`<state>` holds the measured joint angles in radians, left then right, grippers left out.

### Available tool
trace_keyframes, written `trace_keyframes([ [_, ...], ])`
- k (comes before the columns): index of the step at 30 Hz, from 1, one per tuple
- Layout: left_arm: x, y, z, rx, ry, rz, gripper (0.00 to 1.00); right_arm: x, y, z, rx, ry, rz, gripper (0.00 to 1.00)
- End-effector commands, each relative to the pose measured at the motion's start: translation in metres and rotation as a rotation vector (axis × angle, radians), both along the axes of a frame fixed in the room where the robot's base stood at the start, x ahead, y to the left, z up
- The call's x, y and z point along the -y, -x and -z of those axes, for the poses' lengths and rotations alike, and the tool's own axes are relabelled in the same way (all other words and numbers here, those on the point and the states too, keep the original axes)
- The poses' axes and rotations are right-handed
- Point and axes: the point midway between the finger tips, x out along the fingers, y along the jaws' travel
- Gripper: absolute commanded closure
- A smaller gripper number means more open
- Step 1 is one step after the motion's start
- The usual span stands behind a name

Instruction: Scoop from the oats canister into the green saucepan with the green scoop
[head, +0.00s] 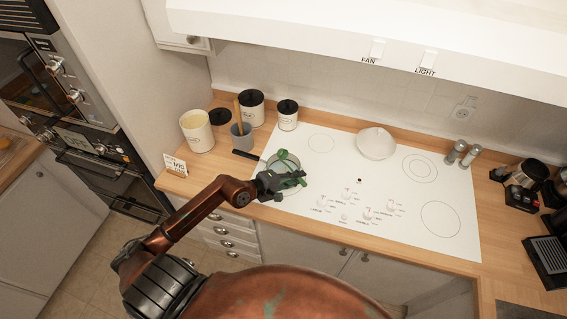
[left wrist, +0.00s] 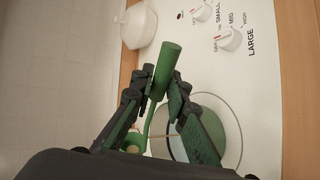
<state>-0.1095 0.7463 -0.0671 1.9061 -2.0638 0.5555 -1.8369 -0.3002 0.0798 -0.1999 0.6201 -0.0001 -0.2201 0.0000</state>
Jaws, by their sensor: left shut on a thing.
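My left gripper (head: 284,182) is shut on the green scoop (head: 285,157) above the front-left burner of the white cooktop. In the left wrist view the scoop's thick green handle (left wrist: 167,62) shows between the fingers of the left gripper (left wrist: 163,88). The green saucepan (left wrist: 222,124) lies below and behind the fingers there, partly hidden by them. In the head view its dark handle (head: 245,155) points left. Whether the scoop holds oats I cannot tell. The open white canister (head: 198,136) with pale contents, apparently the oats, stands on the counter left of the cooktop. My right gripper is not in view.
Lidded canisters (head: 251,108) and a grey utensil cup (head: 241,136) stand near the open canister. A small sign (head: 175,165) is at the counter's left edge. A white lidded dish (head: 376,144) sits at the cooktop's back.

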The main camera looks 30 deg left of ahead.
Motion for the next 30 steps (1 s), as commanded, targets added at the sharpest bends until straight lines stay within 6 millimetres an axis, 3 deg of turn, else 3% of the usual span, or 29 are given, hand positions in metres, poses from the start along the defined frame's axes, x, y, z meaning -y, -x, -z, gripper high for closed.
trace_keyframes([
  [30, 0.0003, 0.0001, 0.0083, 0.026, -0.074, 0.000, 1.00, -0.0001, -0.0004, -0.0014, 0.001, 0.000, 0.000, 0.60],
])
